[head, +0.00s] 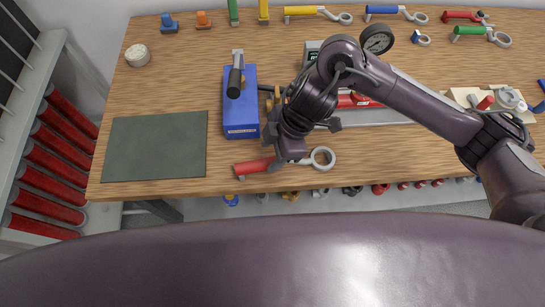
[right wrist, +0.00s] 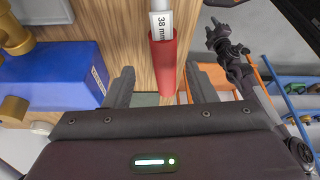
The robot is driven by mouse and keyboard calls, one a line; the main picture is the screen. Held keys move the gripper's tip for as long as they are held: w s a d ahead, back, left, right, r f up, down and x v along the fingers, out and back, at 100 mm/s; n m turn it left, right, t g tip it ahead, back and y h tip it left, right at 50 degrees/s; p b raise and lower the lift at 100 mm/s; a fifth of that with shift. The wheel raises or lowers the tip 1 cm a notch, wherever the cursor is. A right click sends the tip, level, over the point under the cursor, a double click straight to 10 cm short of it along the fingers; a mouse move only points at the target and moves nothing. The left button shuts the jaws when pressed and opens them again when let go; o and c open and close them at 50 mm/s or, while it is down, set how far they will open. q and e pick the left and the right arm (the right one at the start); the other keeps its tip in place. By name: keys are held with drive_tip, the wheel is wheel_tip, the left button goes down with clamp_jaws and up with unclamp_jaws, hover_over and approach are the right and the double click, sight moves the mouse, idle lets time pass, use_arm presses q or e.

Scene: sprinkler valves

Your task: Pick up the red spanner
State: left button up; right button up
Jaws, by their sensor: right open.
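The red spanner lies near the table's front edge, with its red handle (head: 252,167) to the left and its metal ring (head: 322,157) to the right. My right gripper (head: 284,163) is over the middle of it and hides part of it. In the right wrist view the red handle (right wrist: 163,62), with a white "38 mm" label, runs between the two open fingers (right wrist: 160,82). I cannot tell whether they touch it. A dark arm end, seemingly my left gripper (right wrist: 228,38), shows right of the handle in the wrist view. Its jaw state is unclear.
A blue box (head: 240,123) stands just behind the spanner, close to my right gripper. A green-grey mat (head: 155,146) lies at the left and is bare. Other coloured spanners, including a red one (head: 465,17), lie along the back.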

sight(266, 161)
drive_tip(key=x, duration=0.6)
drive_tip(key=shift+s+a+f+p, duration=0.15)
drive_tip(key=shift+s+a+p, duration=0.05)
drive_tip(key=shift+s+p, duration=0.15)
clamp_jaws()
